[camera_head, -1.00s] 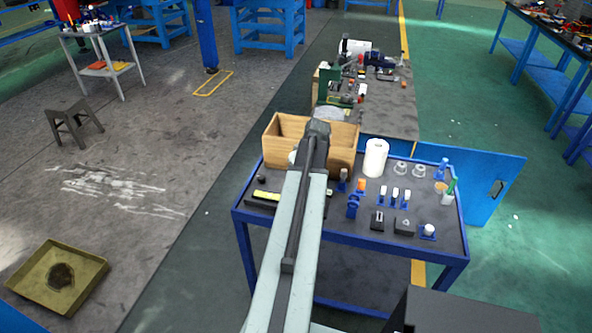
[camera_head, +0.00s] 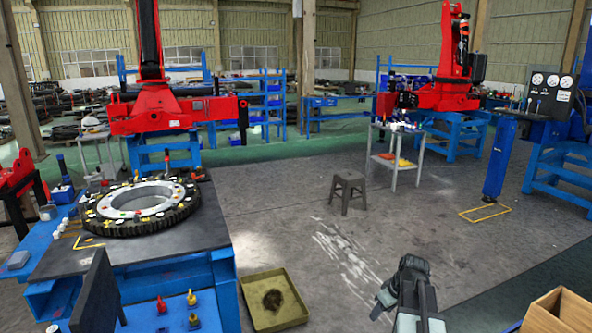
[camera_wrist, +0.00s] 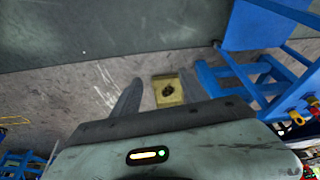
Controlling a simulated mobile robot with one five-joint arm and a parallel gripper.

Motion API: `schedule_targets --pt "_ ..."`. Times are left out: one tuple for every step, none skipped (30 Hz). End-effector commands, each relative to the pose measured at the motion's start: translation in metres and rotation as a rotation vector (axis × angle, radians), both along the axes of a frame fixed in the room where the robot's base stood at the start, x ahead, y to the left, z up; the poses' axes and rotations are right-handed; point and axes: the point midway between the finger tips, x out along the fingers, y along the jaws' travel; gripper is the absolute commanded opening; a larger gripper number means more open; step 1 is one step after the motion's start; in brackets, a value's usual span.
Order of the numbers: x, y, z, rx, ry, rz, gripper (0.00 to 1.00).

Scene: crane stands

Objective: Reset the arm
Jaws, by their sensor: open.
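My gripper (camera_head: 402,284) is low and right of centre in the head view, over the grey floor. In the wrist view its two dark fingers (camera_wrist: 160,82) stand apart with nothing between them but the floor and a distant tray. The gripper is open and empty. In the head view the fingers are foreshortened and partly hidden by the dark wrist.
A yellow tray (camera_head: 290,313) with a dark stain lies on the floor, also in the wrist view (camera_wrist: 158,92). A grey stool (camera_head: 348,188) stands beyond. A blue bench with a ring (camera_head: 140,205) is at left. A wooden box (camera_head: 557,314) is at lower right. Mid floor is open.

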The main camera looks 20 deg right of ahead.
Motion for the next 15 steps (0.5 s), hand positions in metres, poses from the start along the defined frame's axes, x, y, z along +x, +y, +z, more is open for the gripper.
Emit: schedule_targets --pt "0.016 0.048 -0.001 0.002 0.015 0.062 0.51" --pt "0.023 0.073 -0.002 0.004 0.026 0.090 0.51" --pt "0.030 0.107 -0.003 0.004 0.041 0.127 0.51" --pt "0.034 0.132 -0.004 0.004 0.052 0.150 0.51" --pt "0.037 0.156 -0.004 0.004 0.063 0.173 0.51" --pt "0.038 0.186 -0.005 0.003 0.082 0.197 0.51" --pt "0.038 0.208 -0.006 0.003 0.095 0.213 0.51" --pt "0.038 0.229 -0.007 0.001 0.106 0.226 0.51" --pt "0.035 0.254 -0.008 -0.002 0.124 0.240 0.51" --pt "0.032 0.272 -0.008 -0.004 0.138 0.247 0.51" --pt "0.028 0.289 -0.009 -0.006 0.151 0.252 0.51" --pt "0.022 0.311 -0.010 -0.011 0.170 0.254 0.51" --pt "0.016 0.325 -0.010 -0.015 0.185 0.250 0.51" --pt "0.009 0.338 -0.011 -0.020 0.202 0.240 0.51" --pt "-0.002 0.353 -0.012 -0.028 0.228 0.212 0.51"
